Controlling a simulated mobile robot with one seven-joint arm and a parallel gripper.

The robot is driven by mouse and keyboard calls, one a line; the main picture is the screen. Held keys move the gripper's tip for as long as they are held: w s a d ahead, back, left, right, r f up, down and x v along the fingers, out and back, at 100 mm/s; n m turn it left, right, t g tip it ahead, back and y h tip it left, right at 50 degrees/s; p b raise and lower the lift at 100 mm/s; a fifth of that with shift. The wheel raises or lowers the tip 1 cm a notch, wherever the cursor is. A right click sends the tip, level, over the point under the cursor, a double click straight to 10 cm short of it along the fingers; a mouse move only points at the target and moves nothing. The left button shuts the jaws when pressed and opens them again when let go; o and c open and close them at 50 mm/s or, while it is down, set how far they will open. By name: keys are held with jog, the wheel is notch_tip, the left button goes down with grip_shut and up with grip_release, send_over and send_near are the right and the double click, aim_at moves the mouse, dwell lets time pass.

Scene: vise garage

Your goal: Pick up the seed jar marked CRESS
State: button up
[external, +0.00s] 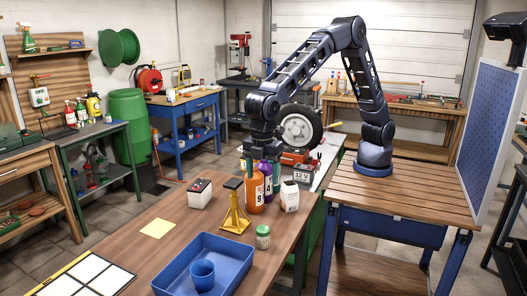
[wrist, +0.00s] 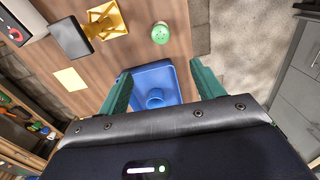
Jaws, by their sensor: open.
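A small jar with a pale green lid, likely the seed jar (external: 263,237), stands upright on the wooden table, right of the blue tray; its label is too small to read. The jar (wrist: 161,33) shows from above in the wrist view, beyond my fingertips and apart from them. My gripper (wrist: 162,68) is open, with two green fingers spread and nothing between them. In the external view my gripper hangs above the bottles at the back of the table, and its fingers are hard to make out.
A blue tray (external: 221,241) holding a blue cup (external: 203,275) is beside the jar. A yellow jack stand (external: 235,212), an orange bottle (external: 254,190), a purple bottle (external: 265,172), a white carton (external: 289,196) and a battery (external: 200,194) stand behind it. A yellow note (external: 158,227) lies flat.

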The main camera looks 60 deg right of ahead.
aim_at(263, 229)
notch_tip(263, 229, down, 24)
jog(key=c, duration=1.1)
jog(key=shift+r, duration=0.15)
